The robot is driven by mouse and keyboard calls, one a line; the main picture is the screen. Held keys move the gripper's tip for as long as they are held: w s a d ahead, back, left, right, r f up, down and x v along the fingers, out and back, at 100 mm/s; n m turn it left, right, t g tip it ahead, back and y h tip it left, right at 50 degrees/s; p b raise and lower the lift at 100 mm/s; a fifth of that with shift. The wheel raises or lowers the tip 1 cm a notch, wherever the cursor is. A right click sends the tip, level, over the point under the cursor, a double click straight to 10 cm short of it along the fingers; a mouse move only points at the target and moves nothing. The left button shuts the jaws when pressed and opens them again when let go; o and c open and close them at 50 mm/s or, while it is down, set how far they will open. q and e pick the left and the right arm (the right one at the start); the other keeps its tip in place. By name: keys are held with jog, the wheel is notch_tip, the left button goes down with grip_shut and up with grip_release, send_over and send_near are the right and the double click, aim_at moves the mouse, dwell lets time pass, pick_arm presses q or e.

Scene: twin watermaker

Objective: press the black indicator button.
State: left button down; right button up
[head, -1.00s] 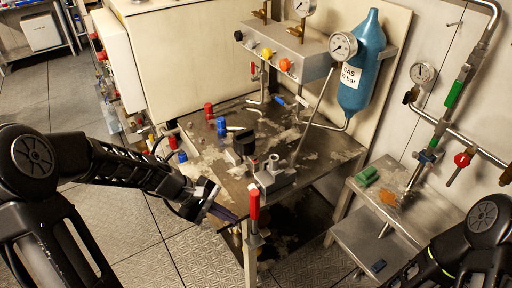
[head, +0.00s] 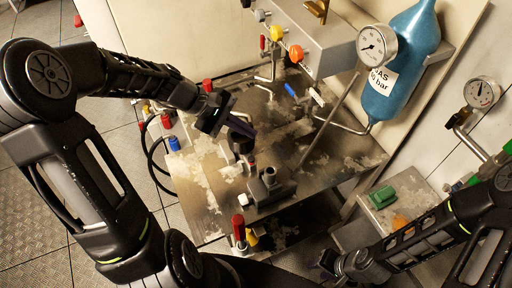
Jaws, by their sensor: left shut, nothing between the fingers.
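My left gripper (head: 217,116) is shut and empty above the metal table, below and left of the box, clear of the knobs. It partly covers a black-topped fitting on the table. My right gripper (head: 326,264) is low, at the table's near right; its fingers are too dark to read.
The metal table (head: 205,195) carries a grey fitting (head: 270,186) and a red-handled valve (head: 239,227) at its front edge. A gauge (head: 376,43) and blue gas bottle (head: 405,65) stand right of the box. A side shelf holds a green block (head: 382,197).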

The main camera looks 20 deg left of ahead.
aim_at(248, 159)
pick_arm(q)
jog(key=shift+s, duration=0.1)
notch_tip(248, 159, down, 9)
jog(key=b, duration=0.7)
jog(key=shift+r, duration=0.1)
dwell(1.9)
jog(key=shift+f+b, duration=0.35)
jog(key=shift+f, duration=0.1)
jog(key=shift+f+b, duration=0.3)
jog(key=shift+f, duration=0.1)
dwell(0.5)
dwell(0.4)
jog(key=shift+r+p, duration=0.7)
jog(key=shift+r, duration=0.2)
